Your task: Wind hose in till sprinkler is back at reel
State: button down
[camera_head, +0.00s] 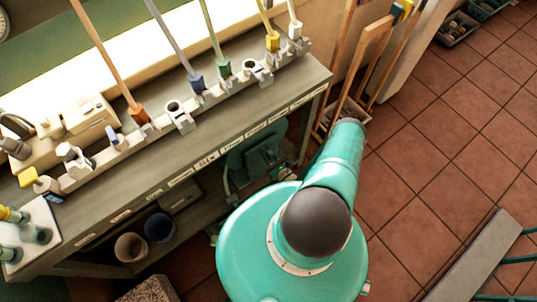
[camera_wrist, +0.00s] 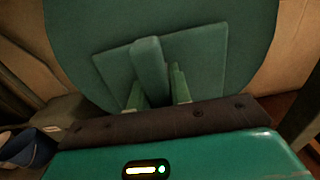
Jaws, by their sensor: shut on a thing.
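The hose reel (camera_head: 250,150) is a dark green round thing under the bench, partly hidden by the bench top and my arm. In the wrist view its green disc (camera_wrist: 225,45) fills the upper picture, with a lighter square plate on it. A green upright handle (camera_wrist: 148,62) stands out from the plate. My gripper (camera_wrist: 155,88) is shut on this handle, one finger on each side. In the head view my gripper is hidden behind my arm. I cannot make out the hose or the sprinkler in either view.
The long bench (camera_head: 190,150) carries a rack of upright tools. A tan pot (camera_head: 130,247) and a dark blue pot (camera_head: 159,227) stand on the shelf below. A grey bench (camera_head: 468,262) is at the lower right. The tiled floor (camera_head: 430,150) on the right is mostly clear.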

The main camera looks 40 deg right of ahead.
jog(key=c, duration=1.3)
grip_release()
jog(key=shift+s, duration=0.1)
jog(key=s, duration=1.3)
jog(key=shift+s+d, duration=0.15)
jog(key=shift+s, duration=0.15)
jog(key=shift+s, duration=0.1)
